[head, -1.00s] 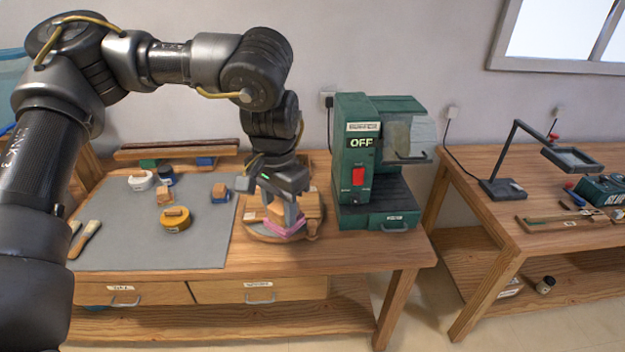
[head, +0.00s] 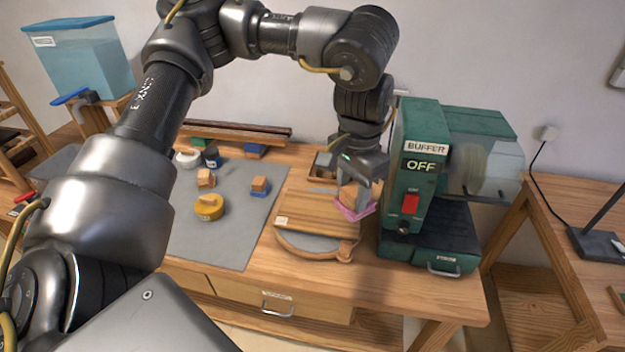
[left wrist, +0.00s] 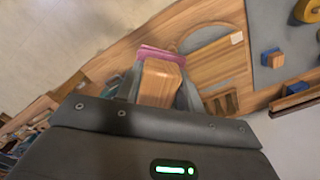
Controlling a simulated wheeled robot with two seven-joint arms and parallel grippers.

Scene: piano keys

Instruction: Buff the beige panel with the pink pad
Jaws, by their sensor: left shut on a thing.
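My left gripper (head: 352,190) is shut on a wooden block with a pink pad (head: 355,212) under it. The block also shows in the left wrist view (left wrist: 160,82), between the fingers, with the pink pad (left wrist: 162,54) along its far end. The beige panel, a wood-coloured board (head: 318,210), lies on a round-fronted base on the bench, and also shows in the left wrist view (left wrist: 215,62). The pad looks tilted at the panel's right edge, beside the buffer. I cannot tell whether it touches the panel. My right gripper is not in view.
A green buffer machine (head: 420,150) marked OFF stands close right of the pad. On the grey mat (head: 215,235) at left are a yellow round pad (head: 209,207), a blue-based block (head: 260,187) and jars. The mat's front is clear.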

